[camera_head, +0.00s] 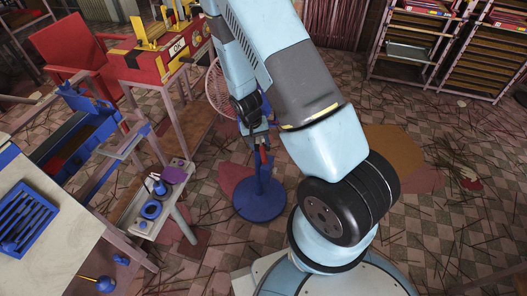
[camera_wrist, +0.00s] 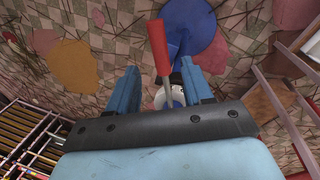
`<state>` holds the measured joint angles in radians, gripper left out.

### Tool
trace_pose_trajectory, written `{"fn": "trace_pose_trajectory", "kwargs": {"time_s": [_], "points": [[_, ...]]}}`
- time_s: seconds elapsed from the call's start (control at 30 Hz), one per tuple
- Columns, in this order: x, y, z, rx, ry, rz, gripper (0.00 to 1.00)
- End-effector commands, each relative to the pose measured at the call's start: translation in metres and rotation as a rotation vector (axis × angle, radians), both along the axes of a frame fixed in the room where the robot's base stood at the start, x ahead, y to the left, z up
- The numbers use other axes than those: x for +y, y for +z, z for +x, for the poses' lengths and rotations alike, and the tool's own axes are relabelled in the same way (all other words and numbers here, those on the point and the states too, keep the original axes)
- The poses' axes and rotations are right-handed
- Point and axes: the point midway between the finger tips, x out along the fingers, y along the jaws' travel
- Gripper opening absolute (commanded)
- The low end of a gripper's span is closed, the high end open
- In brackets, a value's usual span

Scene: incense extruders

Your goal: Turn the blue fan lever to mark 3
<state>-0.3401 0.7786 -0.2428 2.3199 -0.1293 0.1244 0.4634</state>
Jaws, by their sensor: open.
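The blue fan stands on the floor in the head view, with a round base (camera_head: 260,201) and a pale wire cage (camera_head: 214,88) partly hidden by my arm. The base also shows in the wrist view (camera_wrist: 200,32). The lever has a red grip (camera_wrist: 158,46) and a grey shaft; a bit of red shows below my gripper in the head view (camera_head: 263,156). My gripper (camera_wrist: 159,68) is open. In the wrist view the lever runs up between its two blue fingers, apparently without contact. A whitish round part (camera_wrist: 168,97) lies at the shaft's foot. I cannot read any mark numbers.
A red and yellow machine (camera_head: 150,65) stands behind left. A narrow side table (camera_head: 185,205) with blue and purple parts is left of the fan. A bench with a blue tray (camera_head: 25,220) is at far left. Shelves (camera_head: 400,60) stand back right. Thin sticks litter the floor.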

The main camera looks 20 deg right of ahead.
Motion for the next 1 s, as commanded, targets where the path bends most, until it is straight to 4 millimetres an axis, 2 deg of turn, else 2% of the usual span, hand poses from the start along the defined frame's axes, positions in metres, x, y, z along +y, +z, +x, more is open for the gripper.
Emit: {"fn": "trace_pose_trajectory", "kwargs": {"time_s": [0.2,0.4,0.6,0.9,1.0], "points": [[-0.005,-0.029,-0.002,0.003,-0.001,0.000,0.51],[-0.009,-0.048,-0.002,0.002,0.000,0.000,0.51],[-0.011,-0.057,-0.002,0.000,0.001,0.000,0.51],[-0.011,-0.058,-0.002,0.000,0.001,0.001,0.51],[-0.011,-0.058,-0.002,0.000,0.001,0.001,0.41]]}}
